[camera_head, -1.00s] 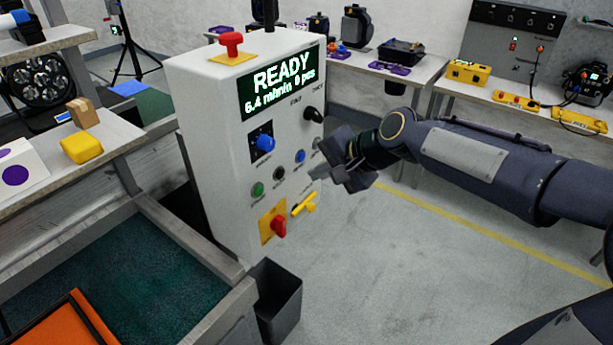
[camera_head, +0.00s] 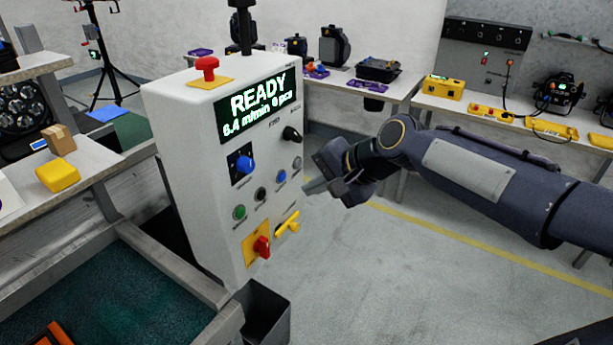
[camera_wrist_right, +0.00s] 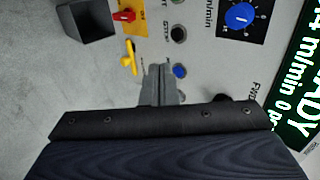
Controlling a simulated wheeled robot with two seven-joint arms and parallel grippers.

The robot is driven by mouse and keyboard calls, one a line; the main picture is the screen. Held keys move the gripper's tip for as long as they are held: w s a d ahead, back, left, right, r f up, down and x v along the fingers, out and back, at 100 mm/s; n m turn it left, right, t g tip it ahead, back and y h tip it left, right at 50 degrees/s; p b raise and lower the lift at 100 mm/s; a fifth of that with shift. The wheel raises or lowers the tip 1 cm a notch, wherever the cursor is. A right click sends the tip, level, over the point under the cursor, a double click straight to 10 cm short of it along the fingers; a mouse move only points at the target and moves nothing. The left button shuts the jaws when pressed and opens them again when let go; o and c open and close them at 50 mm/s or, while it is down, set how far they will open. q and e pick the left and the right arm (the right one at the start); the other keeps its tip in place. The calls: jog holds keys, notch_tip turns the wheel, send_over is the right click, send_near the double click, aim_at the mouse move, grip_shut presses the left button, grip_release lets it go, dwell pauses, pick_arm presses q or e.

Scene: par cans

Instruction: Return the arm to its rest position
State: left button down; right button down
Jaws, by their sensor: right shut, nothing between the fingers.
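My right arm (camera_head: 480,175) comes in from the right in the head view. My right gripper (camera_head: 308,188) is shut and empty, just right of the control cabinet's button face. In the right wrist view its shut fingers (camera_wrist_right: 159,85) point toward the panel. I cannot tell the exact gap to the panel. The white control cabinet (camera_head: 180,130) has a display (camera_head: 255,106) reading READY, 6.4 m/min, 0 pcs. My left gripper is not in view.
A red mushroom button (camera_head: 207,66) tops the cabinet. A blue knob (camera_head: 245,164), a red switch (camera_head: 262,246) and a yellow handle (camera_head: 288,224) stick out from its face. A dark bin (camera_head: 270,310) stands below. Benches line the back wall. Floor right of the cabinet is clear.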

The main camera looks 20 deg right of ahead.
jog(key=s+f+n+g+h, duration=0.1)
jog(key=s+f+n, duration=0.3)
jog(key=s, duration=0.7)
jog(key=s+d+f+n+h, duration=0.1)
jog(key=s+f+n, duration=0.3)
jog(key=s+f, duration=0.3)
jog(key=s, duration=0.5)
jog(key=shift+s+d+f+n+g, duration=0.2)
jog(key=shift+f+n+g, duration=0.1)
jog(key=shift+n+g, duration=0.1)
